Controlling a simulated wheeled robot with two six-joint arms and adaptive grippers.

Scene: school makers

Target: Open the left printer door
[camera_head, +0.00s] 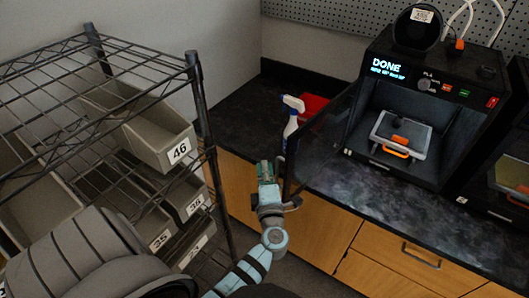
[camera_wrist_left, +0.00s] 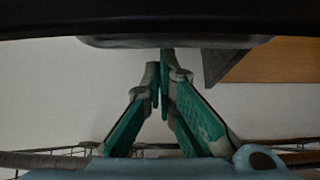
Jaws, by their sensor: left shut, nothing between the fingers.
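The left printer (camera_head: 378,62) is a black box on the counter with a lit "DONE" display. Its door (camera_head: 322,140), a dark see-through panel, stands swung open on the left side of the printer, out over the counter's front edge. The inside shows a print bed (camera_head: 401,132) with an orange handle and a small orange-brown piece. My left gripper (camera_head: 269,165), teal, is just left of the door's outer edge; contact cannot be told. In the left wrist view its fingers (camera_wrist_left: 163,85) are closed together, with nothing between them. My right gripper is not in view.
A wire shelf (camera_head: 200,100) with grey numbered bins stands close on the left. A spray bottle (camera_head: 292,122) and a red bin (camera_head: 313,105) stand behind the door. A second printer (camera_head: 512,175) is at the right edge. The counter front (camera_head: 400,190) is clear.

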